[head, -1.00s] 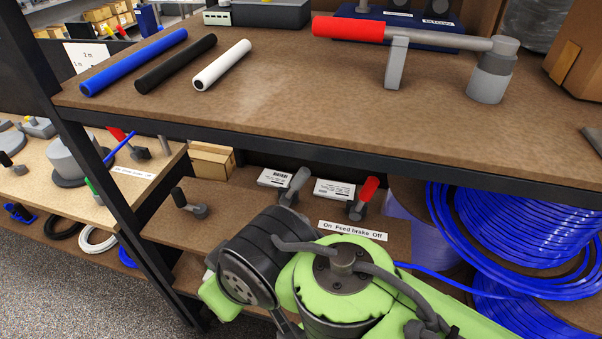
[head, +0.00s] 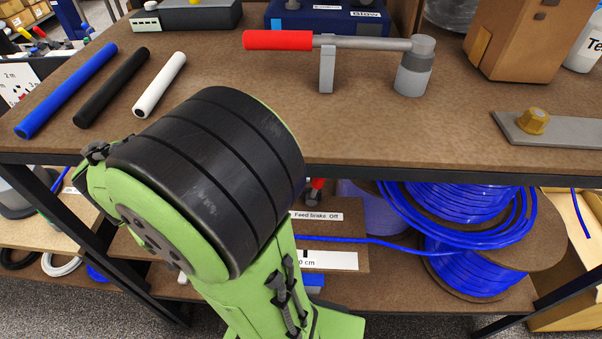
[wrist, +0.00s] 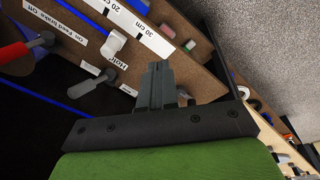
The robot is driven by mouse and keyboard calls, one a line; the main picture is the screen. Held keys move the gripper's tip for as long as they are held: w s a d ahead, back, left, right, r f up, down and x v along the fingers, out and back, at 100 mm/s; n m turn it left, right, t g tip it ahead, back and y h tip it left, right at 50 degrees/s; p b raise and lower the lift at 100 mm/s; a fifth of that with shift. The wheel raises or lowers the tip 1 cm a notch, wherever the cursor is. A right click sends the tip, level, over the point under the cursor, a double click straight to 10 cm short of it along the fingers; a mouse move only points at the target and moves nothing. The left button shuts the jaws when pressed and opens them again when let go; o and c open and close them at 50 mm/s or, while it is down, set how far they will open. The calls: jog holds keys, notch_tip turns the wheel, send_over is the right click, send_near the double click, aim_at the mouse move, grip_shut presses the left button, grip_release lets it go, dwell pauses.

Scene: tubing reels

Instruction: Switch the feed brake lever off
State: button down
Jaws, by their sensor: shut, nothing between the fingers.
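The feed brake lever has a red handle (wrist: 14,56) on a grey pivot at the left of the wrist view, beside the printed On / Feed brake / Off label (wrist: 60,23). Its handle points away from the label, toward the left picture edge. In the head view only a bit of the red lever (head: 317,184) shows beside my arm, above the label (head: 318,216), whose left end is covered. My gripper (wrist: 157,72) is shut and empty in the wrist view, to the right of the lever and well apart from it. The head view does not show my gripper.
A blue tube (head: 370,239) runs from the blue tubing reel (head: 470,262). The upper shelf (head: 440,130) overhangs the lower board.

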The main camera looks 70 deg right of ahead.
jog(key=d+f+m+g+h, duration=0.2)
jog(key=d+f+g, duration=0.1)
jog(key=d+f, duration=0.3)
jog(key=m+g+h, duration=0.3)
jog(key=g+h, duration=0.4)
jog(key=g, duration=0.2)
send_near(317, 186)
jog(key=w+r, duration=0.3)
jog(key=w, duration=0.1)
jog(key=x, duration=0.9)
jog(key=shift+s+d, duration=0.25)
